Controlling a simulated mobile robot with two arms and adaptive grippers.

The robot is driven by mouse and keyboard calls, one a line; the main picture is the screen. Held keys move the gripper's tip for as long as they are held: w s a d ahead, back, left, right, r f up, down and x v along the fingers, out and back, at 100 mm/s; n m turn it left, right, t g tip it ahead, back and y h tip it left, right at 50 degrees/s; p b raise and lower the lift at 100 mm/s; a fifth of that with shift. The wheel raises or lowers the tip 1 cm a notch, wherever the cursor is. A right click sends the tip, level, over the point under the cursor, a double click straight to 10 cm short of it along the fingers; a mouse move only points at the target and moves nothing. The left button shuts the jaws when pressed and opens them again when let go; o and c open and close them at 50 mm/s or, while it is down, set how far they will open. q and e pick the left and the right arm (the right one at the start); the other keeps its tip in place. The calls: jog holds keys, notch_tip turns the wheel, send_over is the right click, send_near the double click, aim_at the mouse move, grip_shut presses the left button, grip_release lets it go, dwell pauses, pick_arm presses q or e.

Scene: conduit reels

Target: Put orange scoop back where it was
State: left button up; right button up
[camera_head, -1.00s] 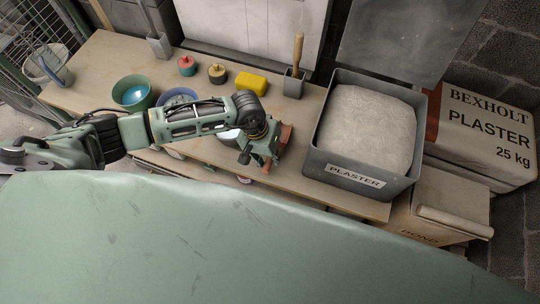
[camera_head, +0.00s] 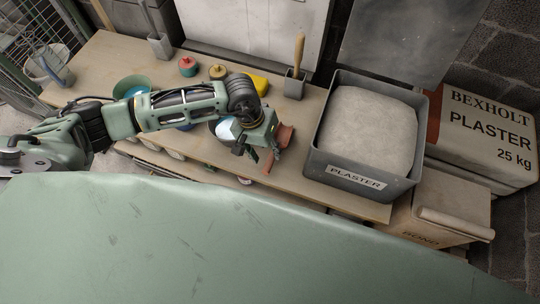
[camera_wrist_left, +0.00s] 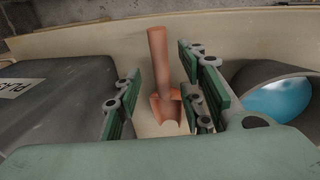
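The orange scoop (camera_head: 285,138) lies on the wooden bench, left of the plaster bin (camera_head: 361,180). Its handle points toward the bench's near edge, and my left gripper (camera_head: 257,152) covers part of it in the head view. In the left wrist view the scoop (camera_wrist_left: 160,70) shows between the two spread fingers of my left gripper (camera_wrist_left: 165,95), with gaps on both sides. That gripper is open and holds nothing. My right gripper is not in view.
A bowl with blue content (camera_wrist_left: 278,97) stands close beside the fingers. A green bowl (camera_head: 130,85) is partly behind my arm.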

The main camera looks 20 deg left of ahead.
pick_arm(q)
jog(key=v, duration=0.6)
jog(key=shift+r, duration=0.4)
jog(key=shift+a, duration=0.1)
dwell(0.8)
